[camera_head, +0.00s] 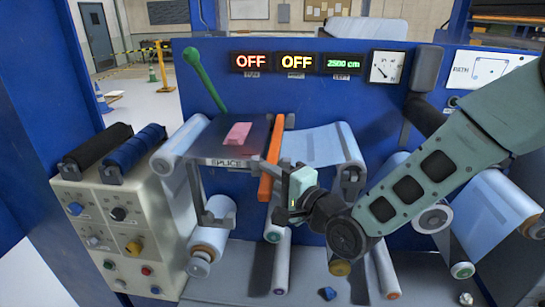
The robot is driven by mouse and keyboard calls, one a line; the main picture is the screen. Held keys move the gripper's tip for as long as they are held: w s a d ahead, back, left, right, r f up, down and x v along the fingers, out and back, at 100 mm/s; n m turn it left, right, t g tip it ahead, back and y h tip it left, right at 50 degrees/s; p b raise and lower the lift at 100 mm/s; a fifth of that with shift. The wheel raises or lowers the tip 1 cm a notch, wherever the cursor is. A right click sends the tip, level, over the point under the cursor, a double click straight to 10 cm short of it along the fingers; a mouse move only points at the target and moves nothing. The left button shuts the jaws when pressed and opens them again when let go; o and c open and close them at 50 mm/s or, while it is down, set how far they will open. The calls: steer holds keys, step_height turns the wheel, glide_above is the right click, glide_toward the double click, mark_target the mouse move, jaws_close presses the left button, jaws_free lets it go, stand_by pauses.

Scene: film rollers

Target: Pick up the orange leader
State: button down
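The orange leader (273,160) is a narrow orange strip standing out along the right edge of the dark splice table (205,160). Its long axis runs nearly up and down in the picture. My gripper (278,190) comes in from the right, at the lower part of the leader, close to its right side. The pale green and dark gripper body covers the area just right of the strip. The fingers are small and dark, and I cannot tell whether they touch or enclose the leader.
Film rollers stand around, with a pale film web (318,146) to the right. A control box (130,215) with knobs is at left. A small blue object (327,293) lies below.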

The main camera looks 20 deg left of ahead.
steer(key=shift+r, duration=0.15)
step_height(320, 180, up, 10)
steer(key=b, duration=0.3)
steer(key=shift+b, duration=0.3)
stand_by(0.4)
steer(key=shift+r+p, duration=1.65)
steer(key=shift+r, duration=0.75)
